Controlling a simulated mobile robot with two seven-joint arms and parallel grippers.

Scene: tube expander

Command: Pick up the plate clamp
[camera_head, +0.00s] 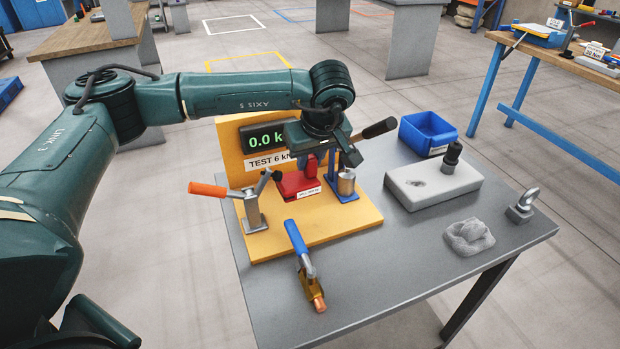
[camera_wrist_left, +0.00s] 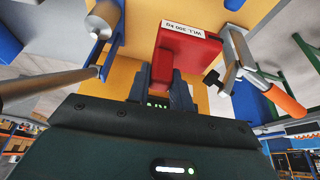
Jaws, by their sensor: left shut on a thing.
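The plate clamp (camera_head: 297,184) is red with a white label, which reads WLL 300 kg in the left wrist view (camera_wrist_left: 178,55). It is at the middle of the yellow test stand (camera_head: 345,222), in front of the upright panel. I cannot tell whether it touches the base. My left gripper (camera_head: 318,158) reaches over it from above and is shut on it. In the left wrist view the fingers (camera_wrist_left: 162,92) are at the clamp's near end, which they partly hide. My right gripper is not in view.
An orange-handled toggle clamp (camera_head: 252,208) stands left of the plate clamp. A blue post with a metal cylinder (camera_head: 346,182) stands close on its right. A blue-handled tool (camera_head: 298,245) lies in front. A blue bin (camera_head: 427,133), grey block (camera_head: 433,185) and eyebolt (camera_head: 522,206) are farther right.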

